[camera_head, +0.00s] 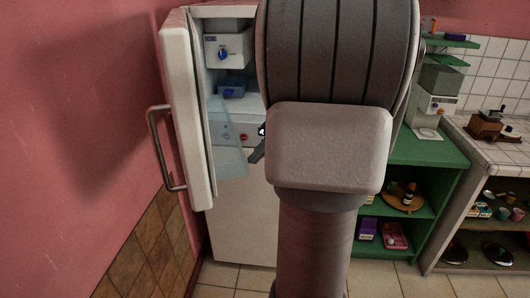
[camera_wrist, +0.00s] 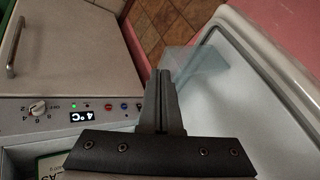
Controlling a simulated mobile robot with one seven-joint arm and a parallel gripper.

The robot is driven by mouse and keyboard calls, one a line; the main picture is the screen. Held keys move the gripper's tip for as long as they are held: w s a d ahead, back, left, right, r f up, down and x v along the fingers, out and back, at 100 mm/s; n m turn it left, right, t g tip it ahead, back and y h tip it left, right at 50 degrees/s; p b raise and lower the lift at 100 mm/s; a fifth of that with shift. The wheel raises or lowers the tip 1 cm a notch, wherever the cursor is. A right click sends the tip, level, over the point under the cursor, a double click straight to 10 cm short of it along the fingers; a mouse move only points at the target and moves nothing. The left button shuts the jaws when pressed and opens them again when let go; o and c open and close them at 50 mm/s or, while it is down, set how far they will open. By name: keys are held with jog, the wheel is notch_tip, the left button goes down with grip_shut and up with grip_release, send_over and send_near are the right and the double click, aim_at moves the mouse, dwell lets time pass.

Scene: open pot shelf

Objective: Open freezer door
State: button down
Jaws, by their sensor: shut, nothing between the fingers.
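The white fridge-freezer stands against the pink wall. Its upper door (camera_head: 186,110) is swung wide open to the left, with a dark grey bar handle (camera_head: 155,150) on its outer face. The pale inner side of this door (camera_wrist: 265,110) fills the right of the wrist view. The lower door (camera_head: 238,215) is closed; its face (camera_wrist: 75,50) and a bar handle (camera_wrist: 14,47) show in the wrist view. My gripper (camera_wrist: 166,74) is shut and empty, between the control panel and the open door. In the head view my arm hides most of it; only a dark part (camera_head: 258,152) shows.
A translucent door shelf (camera_wrist: 198,66) juts close to my fingertips; I cannot tell if they touch. A control panel (camera_wrist: 75,112) reads 4°C. A white box with a blue knob (camera_head: 228,50) sits inside. A green shelf unit (camera_head: 425,160) stands to the right.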

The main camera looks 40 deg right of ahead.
aim_at(215, 167)
jog(key=shift+m+h, duration=0.5)
jog(key=shift+m, duration=0.2)
jog(key=w+a, duration=0.1)
jog(key=a, duration=0.2)
jog(key=w+a+b, duration=0.1)
jog(key=a, duration=0.2)
jog(key=w+a, duration=0.1)
jog(key=a, duration=0.3)
jog(key=shift+a, duration=0.1)
jog(key=w+a, duration=0.1)
jog(key=a, duration=0.1)
jog(key=w+a, duration=0.1)
jog(key=a, duration=0.2)
jog(key=w+a, duration=0.2)
jog(key=a, duration=0.1)
jog(key=shift+a, duration=0.25)
jog(key=shift+s+d, duration=0.1)
